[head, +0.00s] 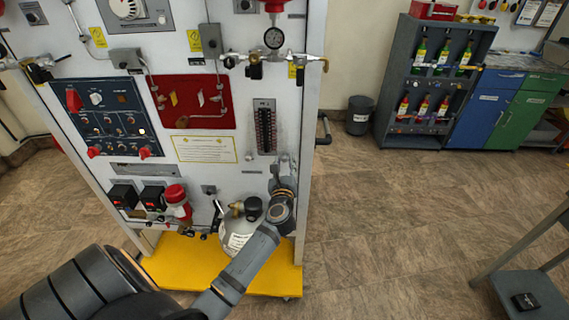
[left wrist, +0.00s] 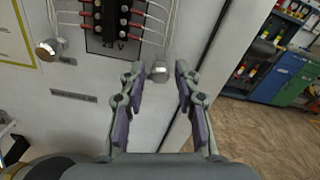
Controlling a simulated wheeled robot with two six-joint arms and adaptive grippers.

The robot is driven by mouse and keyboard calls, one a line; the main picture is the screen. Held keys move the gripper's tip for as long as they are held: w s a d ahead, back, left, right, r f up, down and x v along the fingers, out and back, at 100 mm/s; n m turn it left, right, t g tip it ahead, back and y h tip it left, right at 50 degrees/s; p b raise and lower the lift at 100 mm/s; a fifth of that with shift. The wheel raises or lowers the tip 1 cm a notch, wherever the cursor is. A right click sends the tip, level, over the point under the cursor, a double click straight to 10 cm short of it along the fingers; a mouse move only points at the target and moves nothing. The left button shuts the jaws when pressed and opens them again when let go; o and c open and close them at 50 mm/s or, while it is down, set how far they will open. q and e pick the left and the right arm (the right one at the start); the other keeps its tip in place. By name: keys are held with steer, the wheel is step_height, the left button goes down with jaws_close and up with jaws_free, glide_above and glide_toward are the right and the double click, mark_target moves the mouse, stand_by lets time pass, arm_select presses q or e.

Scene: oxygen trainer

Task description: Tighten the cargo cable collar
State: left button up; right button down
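A small round silver metal piece (left wrist: 158,72), possibly the cargo cable collar, is on the white panel (left wrist: 70,125) just below a black terminal strip (left wrist: 112,22) with red and white wires. My left gripper (left wrist: 158,80) is open, with one finger on each side of this piece. A gap shows on both sides, and I cannot tell how far the tips are from the panel. In the head view the left gripper (head: 284,168) is at the panel's lower right, below the terminal strip (head: 265,128), and hides the piece. My right gripper is in neither view.
Another silver knob (left wrist: 47,50) sits left of the strip. A black handle (head: 323,130) juts from the panel's right side.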

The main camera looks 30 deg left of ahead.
arm_select(q)
jaws_close()
